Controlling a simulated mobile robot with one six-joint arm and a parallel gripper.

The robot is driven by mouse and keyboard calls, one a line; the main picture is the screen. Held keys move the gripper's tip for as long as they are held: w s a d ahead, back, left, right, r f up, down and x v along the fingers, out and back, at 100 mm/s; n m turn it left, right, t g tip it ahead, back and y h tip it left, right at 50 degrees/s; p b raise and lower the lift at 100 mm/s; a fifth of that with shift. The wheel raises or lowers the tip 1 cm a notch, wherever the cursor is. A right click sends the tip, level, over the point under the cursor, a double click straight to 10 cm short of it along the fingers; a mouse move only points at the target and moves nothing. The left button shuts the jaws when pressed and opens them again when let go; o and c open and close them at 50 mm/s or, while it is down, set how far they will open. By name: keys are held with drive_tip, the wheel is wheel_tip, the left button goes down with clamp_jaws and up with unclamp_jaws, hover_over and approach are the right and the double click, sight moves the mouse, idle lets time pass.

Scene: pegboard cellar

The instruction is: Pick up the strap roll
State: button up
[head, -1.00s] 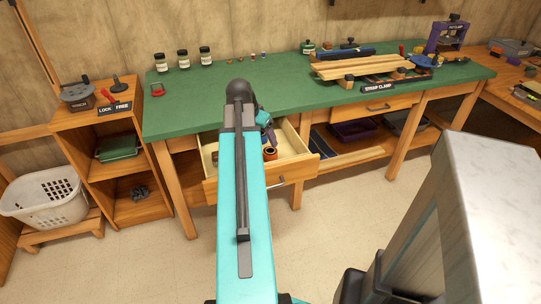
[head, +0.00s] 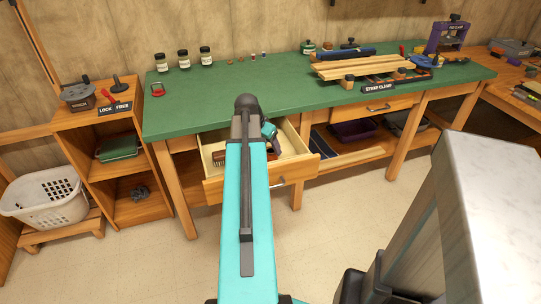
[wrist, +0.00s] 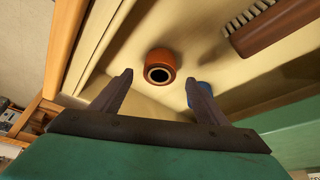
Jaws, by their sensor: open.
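The strap roll, an orange-brown ring with a pale inner rim and dark hole (wrist: 160,66), rests on the floor of the open drawer in the wrist view. My gripper (wrist: 159,78) is open, its two dark fingers spread to either side in the picture. The roll shows just beyond and between the fingertips, and nothing is held. In the head view my gripper hangs over the drawer behind my arm, and the roll is mostly or wholly hidden there.
The open drawer (head: 300,170) has wooden walls close around my gripper. A brush with a brown back (wrist: 275,28) lies in it, and a blue item (wrist: 203,87) shows behind the right finger. The green-topped bench (head: 270,98) stands above and behind the drawer.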

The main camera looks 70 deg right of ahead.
sight(270, 152)
drive_tip(key=shift+x, duration=2.6)
drive_tip(key=c, duration=1.2)
